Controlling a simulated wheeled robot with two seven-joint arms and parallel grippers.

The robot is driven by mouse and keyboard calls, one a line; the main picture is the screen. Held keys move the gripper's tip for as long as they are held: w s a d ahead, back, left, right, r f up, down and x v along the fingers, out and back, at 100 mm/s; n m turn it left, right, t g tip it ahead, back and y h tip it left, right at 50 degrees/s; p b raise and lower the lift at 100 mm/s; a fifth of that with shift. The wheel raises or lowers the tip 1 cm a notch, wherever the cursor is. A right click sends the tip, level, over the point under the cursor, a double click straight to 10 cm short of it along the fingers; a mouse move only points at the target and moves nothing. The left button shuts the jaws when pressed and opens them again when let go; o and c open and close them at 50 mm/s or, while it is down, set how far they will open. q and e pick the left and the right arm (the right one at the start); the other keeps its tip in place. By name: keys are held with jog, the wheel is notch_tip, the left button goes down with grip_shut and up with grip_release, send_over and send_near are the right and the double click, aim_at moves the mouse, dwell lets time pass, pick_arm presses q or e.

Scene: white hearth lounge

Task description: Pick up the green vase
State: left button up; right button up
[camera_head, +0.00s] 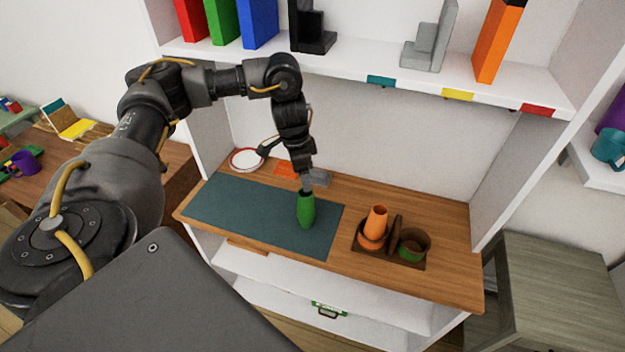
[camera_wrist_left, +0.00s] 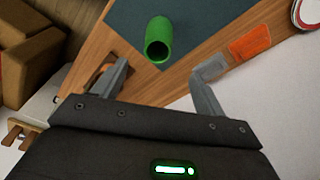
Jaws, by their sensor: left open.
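The green vase (camera_head: 306,212) stands upright on the dark teal mat (camera_head: 235,212) on the wooden counter. In the left wrist view the vase (camera_wrist_left: 158,42) shows its round open mouth toward the camera, beyond the fingertips. My left gripper (camera_head: 308,184) is just above and behind the vase in the head view. In the wrist view the left gripper (camera_wrist_left: 165,70) has its two fingers spread wide with nothing between them. I cannot tell whether a finger touches the vase. My right gripper is in neither view.
A brown divided tray (camera_head: 389,258) with an orange vase (camera_head: 375,222) and a green-brown pot (camera_head: 413,245) is right of the mat. A shelf (camera_head: 350,66) with books hangs above.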

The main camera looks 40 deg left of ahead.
aim_at(306, 198)
pick_arm(q)
jog(key=f, duration=0.3)
jog(key=f+p, duration=0.1)
jog(key=f, duration=0.6)
jog(key=shift+w+d+f+p, duration=0.15)
jog(key=shift+d+f+p, duration=0.15)
jog(key=shift+d, duration=0.1)
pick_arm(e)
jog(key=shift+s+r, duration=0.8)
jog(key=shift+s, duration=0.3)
pick_arm(q)
jog(key=shift+c, duration=0.3)
jog(key=c, duration=1.5)
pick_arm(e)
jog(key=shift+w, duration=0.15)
